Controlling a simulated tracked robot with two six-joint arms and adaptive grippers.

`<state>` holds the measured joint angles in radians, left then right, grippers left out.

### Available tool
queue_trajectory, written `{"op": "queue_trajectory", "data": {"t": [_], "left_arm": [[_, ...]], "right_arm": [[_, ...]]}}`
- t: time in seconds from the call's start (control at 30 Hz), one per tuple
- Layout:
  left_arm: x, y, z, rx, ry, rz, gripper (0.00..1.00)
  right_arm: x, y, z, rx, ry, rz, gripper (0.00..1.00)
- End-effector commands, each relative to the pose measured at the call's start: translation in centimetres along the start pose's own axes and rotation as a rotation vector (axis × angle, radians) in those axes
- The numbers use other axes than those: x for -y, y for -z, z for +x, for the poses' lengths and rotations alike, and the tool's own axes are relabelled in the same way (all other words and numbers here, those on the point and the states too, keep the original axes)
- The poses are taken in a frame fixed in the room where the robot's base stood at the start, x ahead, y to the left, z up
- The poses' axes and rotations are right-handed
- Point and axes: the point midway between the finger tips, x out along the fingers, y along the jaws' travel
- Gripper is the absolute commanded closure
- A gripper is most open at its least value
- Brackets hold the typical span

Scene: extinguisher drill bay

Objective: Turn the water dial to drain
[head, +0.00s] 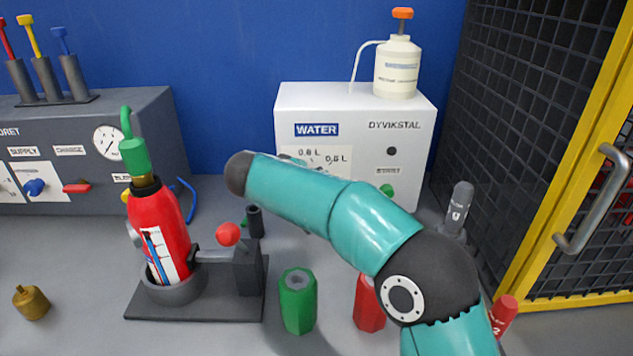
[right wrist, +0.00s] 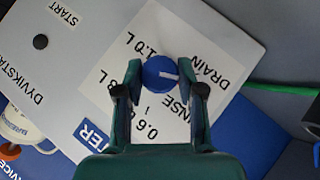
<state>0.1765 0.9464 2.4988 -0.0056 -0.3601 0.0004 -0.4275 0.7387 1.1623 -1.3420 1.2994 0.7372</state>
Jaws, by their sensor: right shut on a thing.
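The white water unit (head: 300,105) stands at the back, with a WATER label on its front; it also fills much of the right wrist view (right wrist: 85,55). In the right wrist view the round blue dial (right wrist: 158,72) sits on a white label panel (right wrist: 150,25) marked with litres, RINSE and DRAIN. Its white pointer line points right, toward the word DRAIN. My right gripper (right wrist: 161,78) is shut on the dial, one finger on each side. My left gripper is not in view.
A red extinguisher (head: 168,230) stands in a dark holder at the left. Green (head: 297,305) and red (head: 367,305) hexagonal pieces stand in front of the unit. A white pump bottle (head: 397,68) is on top of it. A yellow-framed mesh door (head: 570,150) bounds the right.

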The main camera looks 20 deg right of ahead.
Motion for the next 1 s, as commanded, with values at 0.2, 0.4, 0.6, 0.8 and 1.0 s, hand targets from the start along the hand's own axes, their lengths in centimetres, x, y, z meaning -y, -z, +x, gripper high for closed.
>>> {"op": "queue_trajectory", "data": {"t": [0.2,0.4,0.6,0.8,1.0], "left_arm": [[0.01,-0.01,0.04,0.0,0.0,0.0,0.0],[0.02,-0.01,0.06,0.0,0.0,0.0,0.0],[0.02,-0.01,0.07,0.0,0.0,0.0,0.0],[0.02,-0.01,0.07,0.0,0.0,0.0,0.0],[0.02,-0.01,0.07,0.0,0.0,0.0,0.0]], "right_arm": [[0.54,-0.35,0.23,0.009,-0.095,-0.105,0.97],[0.57,-0.37,0.24,0.009,-0.145,-0.155,0.97],[0.58,-0.37,0.23,0.009,-0.164,-0.175,0.97],[0.59,-0.38,0.24,0.01,-0.165,-0.176,0.97],[0.6,-0.38,0.24,0.01,-0.164,-0.176,0.54]]}}
